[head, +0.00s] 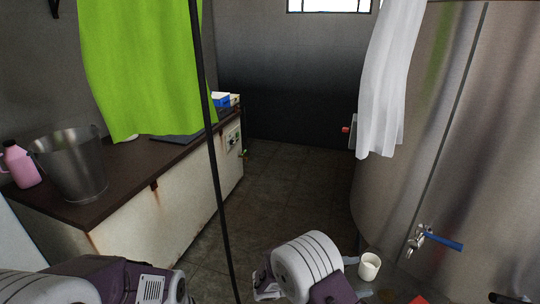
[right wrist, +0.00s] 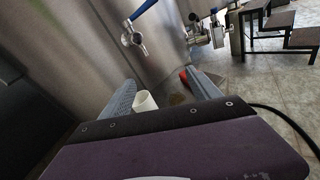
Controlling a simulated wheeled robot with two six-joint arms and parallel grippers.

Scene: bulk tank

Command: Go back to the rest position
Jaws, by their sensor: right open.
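My right gripper (right wrist: 160,78) is open, its two grey fingers apart in the right wrist view. A white cup (right wrist: 145,102) shows between the fingers in that view. It looks apart from them, though its lower part is hidden by my gripper's body. In the head view the white cup (head: 370,267) stands upright below the tank's tap, just right of my right wrist, with something white inside. Only links of my left arm show at the lower left; its gripper is out of view.
The steel tank (head: 450,130) with a blue-handled tap (head: 420,240) fills the right. A counter (head: 150,210) holds a bucket (head: 72,165) and pink jug (head: 20,167). Green (head: 140,65) and white (head: 388,85) cloths hang above. Floor (head: 285,190) is clear between.

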